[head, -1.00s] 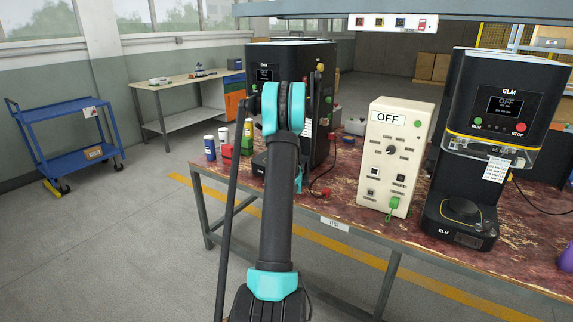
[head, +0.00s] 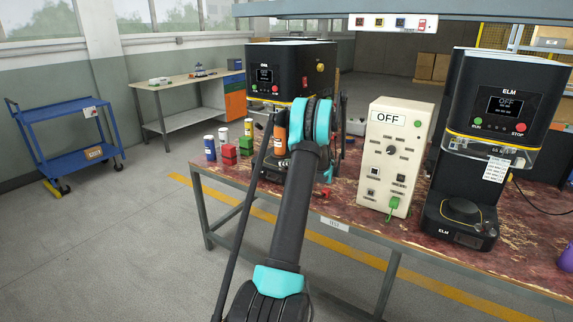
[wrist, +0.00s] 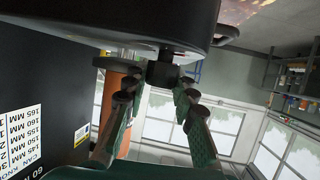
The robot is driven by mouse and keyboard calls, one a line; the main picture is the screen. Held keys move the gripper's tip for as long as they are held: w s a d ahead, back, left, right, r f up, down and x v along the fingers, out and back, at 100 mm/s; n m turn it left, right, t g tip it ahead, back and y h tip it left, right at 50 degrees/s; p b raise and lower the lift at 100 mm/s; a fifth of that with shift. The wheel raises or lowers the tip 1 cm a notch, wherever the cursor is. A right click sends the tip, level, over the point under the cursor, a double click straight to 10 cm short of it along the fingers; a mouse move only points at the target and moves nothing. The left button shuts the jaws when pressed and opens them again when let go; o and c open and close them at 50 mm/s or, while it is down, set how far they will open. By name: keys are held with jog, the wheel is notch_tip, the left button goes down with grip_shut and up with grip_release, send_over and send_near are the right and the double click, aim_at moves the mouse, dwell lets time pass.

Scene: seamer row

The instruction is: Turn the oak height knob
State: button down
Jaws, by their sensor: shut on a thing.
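The left black seamer (head: 290,68) stands at the far left end of the bench. A small dark, blocky knob (wrist: 163,73) hangs under its black overhang in the wrist view; I take it for the oak height knob, though no name is readable on it. My gripper (wrist: 158,88) comes up from below, its green fingers on either side of the knob and shut on it. A printed millimetre scale label (wrist: 22,143) is at lower left in the wrist view. In the head view my arm hides the gripper and knob.
An orange cylinder (wrist: 113,98) stands close beside the left finger. Several cans and small red and green blocks (head: 229,154) sit at the bench's left end. A cream control box (head: 393,155) reading OFF and the ELM seamer (head: 487,140) stand to the right.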

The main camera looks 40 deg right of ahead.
jog(key=shift+f+n+g+y, duration=0.1)
jog(key=shift+n+g+y, duration=0.2)
jog(key=shift+n+y, duration=0.55)
jog(key=shift+y, duration=0.25)
jog(key=c, duration=1.2)
grip_release()
jog(key=v, duration=0.7)
jog(key=shift+s+d, duration=0.1)
jog(key=shift+s, duration=0.1)
